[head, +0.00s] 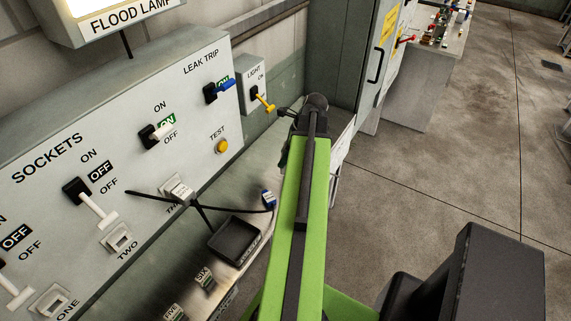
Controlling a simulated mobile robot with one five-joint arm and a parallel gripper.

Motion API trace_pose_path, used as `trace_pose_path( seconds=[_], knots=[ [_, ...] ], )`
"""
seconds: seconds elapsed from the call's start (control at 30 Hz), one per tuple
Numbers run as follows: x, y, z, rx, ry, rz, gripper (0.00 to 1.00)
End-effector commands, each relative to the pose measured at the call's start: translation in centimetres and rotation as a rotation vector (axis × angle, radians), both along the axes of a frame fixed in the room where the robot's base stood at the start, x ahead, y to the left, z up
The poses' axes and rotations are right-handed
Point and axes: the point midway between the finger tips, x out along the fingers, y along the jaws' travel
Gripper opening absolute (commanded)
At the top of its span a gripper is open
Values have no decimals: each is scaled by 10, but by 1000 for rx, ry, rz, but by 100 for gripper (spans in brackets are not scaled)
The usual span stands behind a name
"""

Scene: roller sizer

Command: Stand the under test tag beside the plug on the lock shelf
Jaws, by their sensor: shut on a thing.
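My arm reaches forward over the shelf's right end. My gripper is mostly hidden behind the arm's far end; only a small dark part (288,112) shows, near the tip of the yellow LIGHT lever. I cannot tell whether they touch. What the gripper holds is hidden. I cannot make out an under test tag anywhere in view.
A black tray (235,240) sits on the shelf left of the plug, with tags SIX (204,278) and FIVE (174,312) nearer. The sockets panel (120,135), with projecting levers, rises behind. A grey cabinet (340,50) stands beyond. The floor to the right is clear.

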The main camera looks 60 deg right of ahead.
Motion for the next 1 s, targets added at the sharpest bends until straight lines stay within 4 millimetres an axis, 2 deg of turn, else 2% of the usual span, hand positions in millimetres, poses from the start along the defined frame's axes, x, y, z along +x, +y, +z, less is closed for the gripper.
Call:
trace_pose_path(
  seconds=[0.03, 0.13, 0.4, 0.53, 0.57, 0.6, 0.7, 1.0],
  knots=[
    [0, 0, -18, 0, 0, 0, 9],
    [0, 0, -34, 0, 0, 0, 9],
    [-1, 0, -30, 0, 0, 0, 9],
    [-1, 0, -35, 0, 0, -1, 9],
    [-1, 0, -34, 0, 0, -1, 56],
    [-1, 0, -33, 0, 0, -1, 62],
    [-1, -1, -33, 0, 0, -1, 74],
    [-1, -1, -33, 0, 0, -1, 74]
  ],
)
